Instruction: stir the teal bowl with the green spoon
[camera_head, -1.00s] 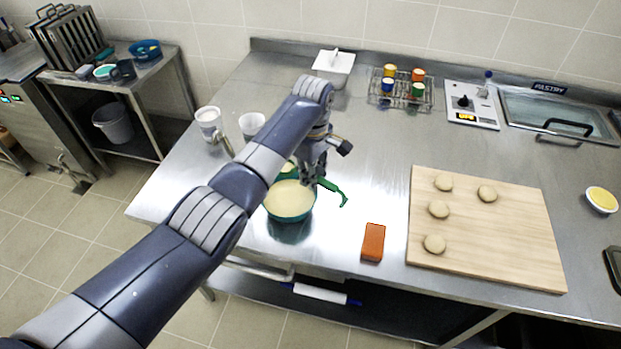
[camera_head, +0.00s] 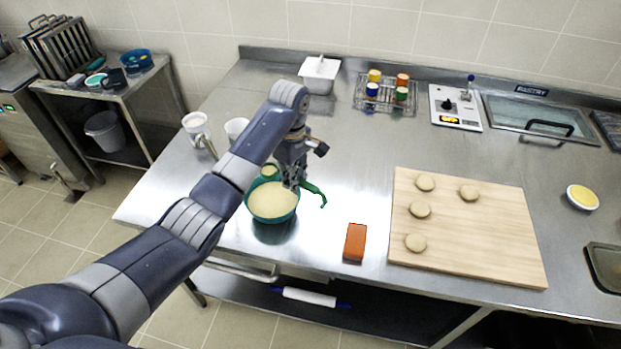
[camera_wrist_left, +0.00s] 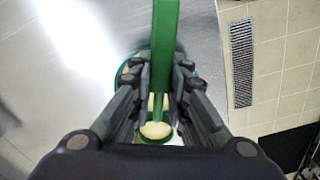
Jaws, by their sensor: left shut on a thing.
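The teal bowl (camera_head: 273,217) of pale batter stands near the table's front left edge. My left gripper (camera_head: 291,181) is over the bowl's right rear rim, shut on the green spoon (camera_head: 316,192). The spoon's hooked handle end sticks out to the right, past the rim. Its round head shows at the bowl's back edge, pale inside; I cannot tell whether it touches the batter. In the left wrist view the green spoon (camera_wrist_left: 166,35) runs between the fingers (camera_wrist_left: 160,95), with part of the teal bowl (camera_wrist_left: 123,72) behind. My right gripper is not in view.
An orange block (camera_head: 355,242) and a wooden board (camera_head: 470,255) with several dough rounds lie to the right. A white mug (camera_head: 196,125) and another cup (camera_head: 236,129) stand left behind the bowl. A jar rack (camera_head: 385,98) is at the back. The table between bowl and rack is clear.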

